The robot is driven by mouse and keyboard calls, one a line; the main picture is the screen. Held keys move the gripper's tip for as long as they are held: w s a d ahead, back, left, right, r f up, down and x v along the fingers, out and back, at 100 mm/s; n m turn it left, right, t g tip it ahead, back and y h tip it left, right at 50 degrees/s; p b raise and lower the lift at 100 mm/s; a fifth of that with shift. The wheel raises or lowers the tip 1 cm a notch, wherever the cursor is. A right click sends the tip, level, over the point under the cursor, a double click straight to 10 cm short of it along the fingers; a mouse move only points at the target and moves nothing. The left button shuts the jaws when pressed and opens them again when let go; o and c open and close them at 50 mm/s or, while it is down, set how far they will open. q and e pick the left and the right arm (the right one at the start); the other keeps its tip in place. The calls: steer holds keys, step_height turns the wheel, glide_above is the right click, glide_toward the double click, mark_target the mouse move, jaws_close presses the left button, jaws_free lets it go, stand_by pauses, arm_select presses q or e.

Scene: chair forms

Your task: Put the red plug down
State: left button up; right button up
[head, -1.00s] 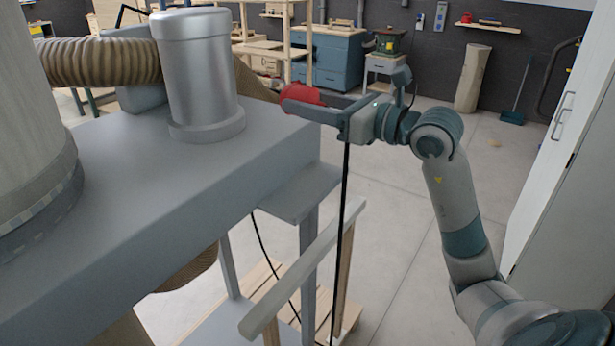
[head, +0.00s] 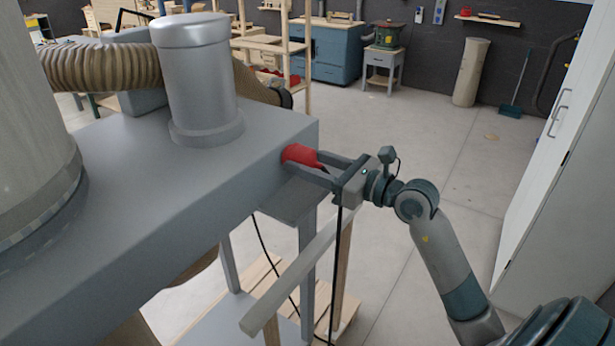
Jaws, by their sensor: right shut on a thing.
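The red plug (head: 301,154) is at the right end of the grey machine body, just above a small grey shelf (head: 287,203) on the machine's stand. My right gripper (head: 327,168) is shut on the red plug, reaching in from the right. Its fingers hide part of the plug. I cannot tell whether the plug touches the shelf or the machine's end face. A black cable hangs down below the gripper. My left gripper is not in view.
The grey machine body (head: 120,170) fills the left, with a metal cylinder (head: 197,85) and a ribbed hose (head: 100,64) on it. A wooden bar (head: 290,278) slopes below the shelf. A white cabinet (head: 555,170) stands at right. The floor between is clear.

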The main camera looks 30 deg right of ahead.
mark_target(308, 190)
step_height(308, 190, down, 4)
steer(key=shift+r+p, duration=0.25)
steer(key=shift+p, duration=0.2)
steer(key=shift+f, duration=0.4)
steer(key=shift+f, duration=0.15)
steer(key=o, duration=1.4)
